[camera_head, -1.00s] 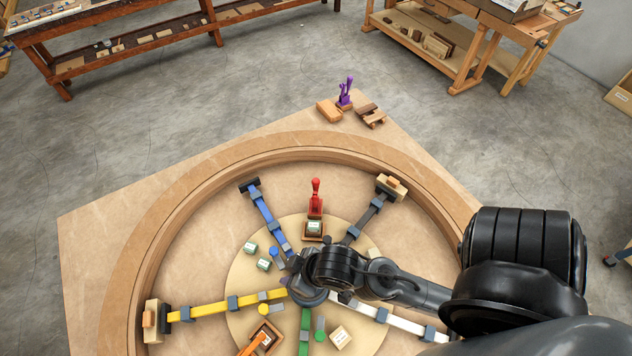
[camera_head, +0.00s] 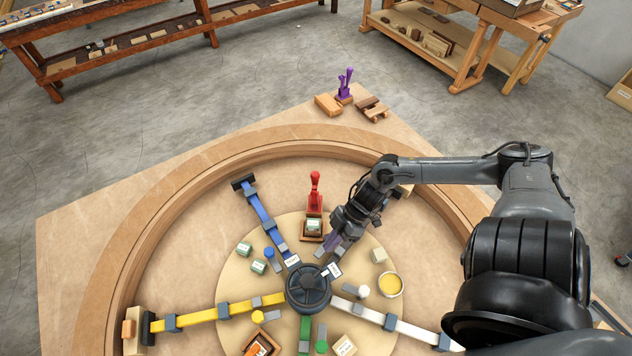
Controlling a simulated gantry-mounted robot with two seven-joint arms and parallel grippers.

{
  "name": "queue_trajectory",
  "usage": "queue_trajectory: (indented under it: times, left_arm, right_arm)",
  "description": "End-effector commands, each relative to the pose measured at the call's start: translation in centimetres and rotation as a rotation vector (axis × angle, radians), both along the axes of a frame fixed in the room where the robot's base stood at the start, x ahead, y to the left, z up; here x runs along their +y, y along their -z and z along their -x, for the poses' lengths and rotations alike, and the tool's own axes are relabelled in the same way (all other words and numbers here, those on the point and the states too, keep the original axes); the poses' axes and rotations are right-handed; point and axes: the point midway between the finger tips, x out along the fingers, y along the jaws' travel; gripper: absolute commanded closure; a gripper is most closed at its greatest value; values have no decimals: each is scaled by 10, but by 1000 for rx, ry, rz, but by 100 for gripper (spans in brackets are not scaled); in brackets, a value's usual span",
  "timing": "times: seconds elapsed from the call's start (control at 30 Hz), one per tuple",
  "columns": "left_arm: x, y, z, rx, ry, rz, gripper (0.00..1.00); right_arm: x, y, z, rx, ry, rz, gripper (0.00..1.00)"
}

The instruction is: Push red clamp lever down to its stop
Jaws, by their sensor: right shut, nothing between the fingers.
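The red clamp (camera_head: 314,203) stands on a small brown wooden base (camera_head: 311,236) on the round light-wood disc. Its red lever handle (camera_head: 315,178) points up, away from the disc. A small labelled block sits in front of the clamp. My right gripper (camera_head: 332,243) is shut and empty, pointing down just to the right of the clamp's base. It seems apart from the lever; its fingertips are small and partly dark against the arm. My left gripper is out of view.
A curved wooden form (camera_head: 190,181) rings the disc. Blue (camera_head: 259,212), yellow (camera_head: 215,313) and white (camera_head: 375,314) bar clamps radiate from a dark hub (camera_head: 308,288). A purple clamp (camera_head: 345,84) stands at the board's far corner. A yellow-filled cup (camera_head: 389,285) sits right of the hub.

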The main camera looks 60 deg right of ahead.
Motion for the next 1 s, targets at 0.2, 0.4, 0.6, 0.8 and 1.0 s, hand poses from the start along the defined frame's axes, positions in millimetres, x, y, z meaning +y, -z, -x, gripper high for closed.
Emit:
queue_trajectory:
  times: [0.2, 0.4, 0.6, 0.8, 1.0]
  left_arm:
    - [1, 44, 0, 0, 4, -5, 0]
    - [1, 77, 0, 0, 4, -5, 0]
    - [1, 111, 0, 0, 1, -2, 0]
    - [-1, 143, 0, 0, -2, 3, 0]
    - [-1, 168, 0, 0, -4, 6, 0]
  right_arm:
    - [-81, 3, -10, 122, -94, 103, 100]
    - [-138, -20, -35, 206, -153, 227, 100]
    - [-176, -50, -75, 246, -212, 397, 100]
    - [-190, -79, -122, 238, -274, 594, 100]
    - [-180, -94, -156, 216, -345, 725, 100]
